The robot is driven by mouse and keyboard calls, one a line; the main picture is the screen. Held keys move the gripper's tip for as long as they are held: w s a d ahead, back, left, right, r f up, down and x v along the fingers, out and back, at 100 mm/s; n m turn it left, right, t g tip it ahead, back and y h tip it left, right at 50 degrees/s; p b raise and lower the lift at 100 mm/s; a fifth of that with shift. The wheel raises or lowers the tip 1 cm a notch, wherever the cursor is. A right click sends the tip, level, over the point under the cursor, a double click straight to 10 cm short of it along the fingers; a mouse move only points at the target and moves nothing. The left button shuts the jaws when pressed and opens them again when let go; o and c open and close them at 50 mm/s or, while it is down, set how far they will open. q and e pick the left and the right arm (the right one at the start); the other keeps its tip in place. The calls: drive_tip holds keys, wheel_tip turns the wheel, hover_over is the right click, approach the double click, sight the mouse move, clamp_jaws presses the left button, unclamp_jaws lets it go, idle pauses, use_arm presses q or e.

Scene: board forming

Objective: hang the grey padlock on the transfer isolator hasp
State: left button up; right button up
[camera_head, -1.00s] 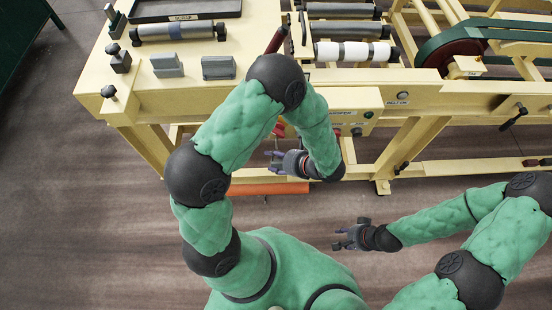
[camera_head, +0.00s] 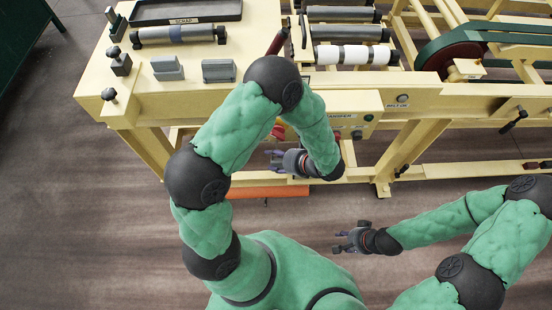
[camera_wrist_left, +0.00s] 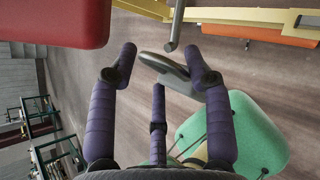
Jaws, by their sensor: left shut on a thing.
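My left gripper (camera_head: 274,160) is in front of the yellow bench's panel, below the partly hidden "…ANSFER" label (camera_head: 342,115). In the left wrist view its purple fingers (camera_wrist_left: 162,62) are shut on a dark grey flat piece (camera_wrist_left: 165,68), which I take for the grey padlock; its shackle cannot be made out. A grey metal bar (camera_wrist_left: 176,24) with a bent end hangs just beyond the piece; I cannot tell if it is the hasp or whether they touch. In the head view my arm hides most of this area. My right gripper (camera_head: 345,240) is open and empty over the floor.
A red block (camera_wrist_left: 55,20) is close by at the upper left of the wrist view. A yellow frame rail (camera_wrist_left: 235,15) and an orange bar (camera_head: 268,190) lie beyond and below. Rollers (camera_head: 178,34) and grey blocks (camera_head: 167,67) are on the bench top. The floor around my right gripper is clear.

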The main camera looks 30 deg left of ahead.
use_arm(q)
drive_tip(key=shift+w+a+f, duration=0.1)
drive_tip(key=shift+w+a, duration=0.35)
drive_tip(key=shift+w, duration=0.25)
idle(0.6)
drive_tip(key=shift+w+a+f, duration=0.1)
drive_tip(key=shift+w+f, duration=0.05)
drive_tip(key=shift+w, duration=0.05)
idle(0.3)
drive_tip(key=shift+w+a+f+b, duration=0.15)
drive_tip(key=shift+w+f+b, duration=0.25)
drive_tip(key=shift+b, duration=0.35)
drive_tip(key=shift+c, duration=0.2)
idle(1.1)
drive_tip(key=o, duration=1.4)
drive_tip(key=shift+r, duration=0.1)
drive_tip(key=v, duration=0.8)
drive_tip(key=shift+s, duration=0.3)
drive_tip(key=shift+a, duration=0.1)
